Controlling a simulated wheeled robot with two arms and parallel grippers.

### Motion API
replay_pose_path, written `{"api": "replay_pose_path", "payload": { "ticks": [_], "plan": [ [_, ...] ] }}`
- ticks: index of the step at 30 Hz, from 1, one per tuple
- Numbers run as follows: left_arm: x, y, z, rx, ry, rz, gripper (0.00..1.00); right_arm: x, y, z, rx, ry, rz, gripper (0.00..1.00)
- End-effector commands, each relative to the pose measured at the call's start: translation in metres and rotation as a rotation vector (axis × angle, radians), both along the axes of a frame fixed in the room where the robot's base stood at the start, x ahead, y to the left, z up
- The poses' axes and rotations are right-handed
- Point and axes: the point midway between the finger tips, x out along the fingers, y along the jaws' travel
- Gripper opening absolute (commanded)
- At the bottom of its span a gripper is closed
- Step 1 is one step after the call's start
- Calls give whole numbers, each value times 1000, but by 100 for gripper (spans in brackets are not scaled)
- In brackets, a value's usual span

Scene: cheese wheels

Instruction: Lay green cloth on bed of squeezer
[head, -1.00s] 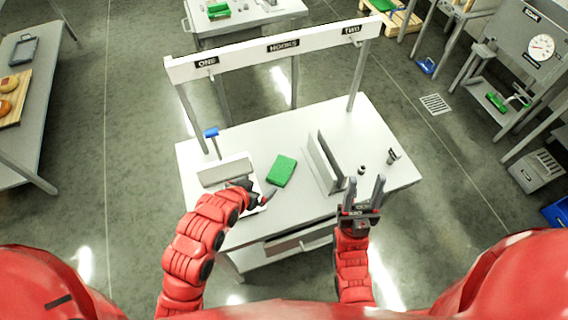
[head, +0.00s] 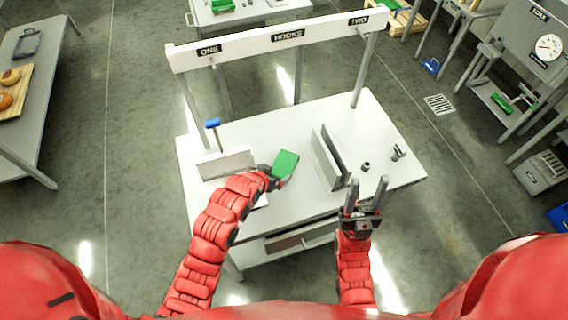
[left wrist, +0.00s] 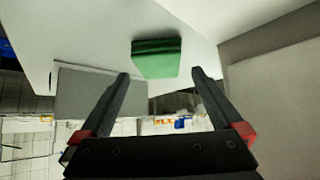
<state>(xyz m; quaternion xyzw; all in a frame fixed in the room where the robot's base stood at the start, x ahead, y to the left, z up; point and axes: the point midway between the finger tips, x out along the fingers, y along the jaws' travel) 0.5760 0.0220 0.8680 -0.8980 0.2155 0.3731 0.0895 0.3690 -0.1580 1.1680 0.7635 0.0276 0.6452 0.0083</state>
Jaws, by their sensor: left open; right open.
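The green cloth (head: 287,161) lies as a folded, flat rectangle on the white table, left of its middle. In the left wrist view the cloth (left wrist: 156,60) shows as a layered block ahead of the fingertips. My left gripper (head: 276,175) is at the cloth's near left edge; its fingers (left wrist: 159,75) are open with nothing held between them. A device with an upright pale plate (head: 226,162) and a blue-handled lever stands left of the cloth and looks like the squeezer; my left arm hides part of its base. My right gripper (head: 366,192) is open and empty at the table's front edge.
Two upright grey plates (head: 328,160) stand right of the cloth, with small dark items (head: 366,166) beyond them. The tabletop behind the cloth is clear.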

Motion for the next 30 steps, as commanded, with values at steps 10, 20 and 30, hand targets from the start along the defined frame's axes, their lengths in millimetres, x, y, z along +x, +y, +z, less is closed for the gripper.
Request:
{"api": "replay_pose_path", "payload": {
  "ticks": [10,20,30],
  "plan": [
    [15,-11,-19,1,4,-1,100,0,0,26,0,0,0,50],
    [29,-18,-37,0,-1,0,100,0,0,33,0,0,0,50],
    [29,-18,-39,0,-1,0,84,0,0,32,0,0,0,50]
  ]
}}
